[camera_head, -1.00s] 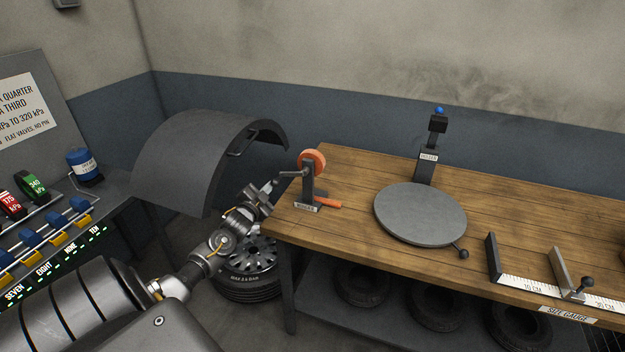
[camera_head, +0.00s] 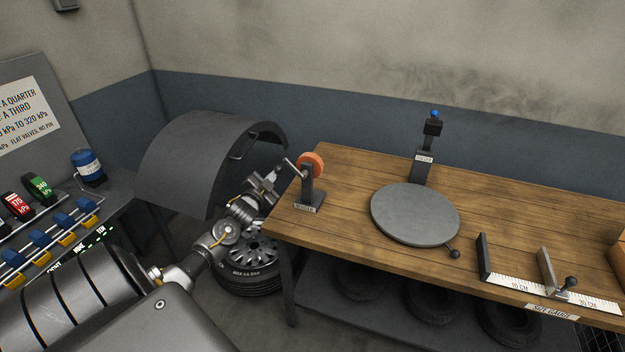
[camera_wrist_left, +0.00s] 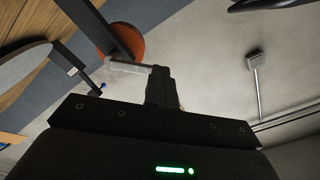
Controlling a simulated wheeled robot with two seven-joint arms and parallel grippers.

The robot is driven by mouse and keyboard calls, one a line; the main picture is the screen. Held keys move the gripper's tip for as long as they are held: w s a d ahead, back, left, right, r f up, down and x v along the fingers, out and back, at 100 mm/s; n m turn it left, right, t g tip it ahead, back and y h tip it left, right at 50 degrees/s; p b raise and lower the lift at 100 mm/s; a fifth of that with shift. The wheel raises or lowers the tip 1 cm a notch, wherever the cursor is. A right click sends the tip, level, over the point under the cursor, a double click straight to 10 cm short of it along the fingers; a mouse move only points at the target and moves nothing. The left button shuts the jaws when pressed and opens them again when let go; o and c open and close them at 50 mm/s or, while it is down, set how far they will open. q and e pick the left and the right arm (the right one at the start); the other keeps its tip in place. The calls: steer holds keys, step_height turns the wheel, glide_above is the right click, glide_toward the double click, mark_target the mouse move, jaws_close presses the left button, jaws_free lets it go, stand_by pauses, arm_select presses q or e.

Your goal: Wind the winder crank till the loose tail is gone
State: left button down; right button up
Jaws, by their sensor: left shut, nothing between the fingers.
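The winder stands on the bench's left end, a dark upright post (camera_head: 308,188) with an orange reel (camera_head: 311,164). Its crank (camera_head: 296,168) points up and left, toward my left gripper. No orange tail shows on the bench beside the winder. My left gripper (camera_head: 274,177) is just left of the winder, beside the crank, with its fingers shut. In the left wrist view the shut fingers (camera_wrist_left: 160,86) are at the end of the pale crank handle (camera_wrist_left: 128,67), below the orange reel (camera_wrist_left: 126,42); I cannot tell whether they touch it. My right gripper is out of view.
The wooden bench (camera_head: 345,205) holds a round grey turntable (camera_head: 415,214), a post with a blue tip (camera_head: 428,150) and a size gauge (camera_head: 545,290). A dark curved fender (camera_head: 195,160) stands behind my left arm. A wheel (camera_head: 250,268) is below.

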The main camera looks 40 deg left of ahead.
arm_select(q)
steer(key=shift+r, duration=0.3)
steer(key=shift+w+d+r, duration=0.3)
steer(key=shift+d+r, duration=0.2)
steer(key=shift+d, duration=0.35)
steer(key=shift+w+d+r, duration=0.25)
steer(key=shift+d+r, duration=0.2)
steer(key=shift+d, duration=0.35)
steer(key=d, duration=0.1)
steer(key=w+d, duration=0.1)
steer(key=d, duration=0.1)
steer(key=shift+w+d, duration=0.1)
steer(key=shift+d, duration=0.05)
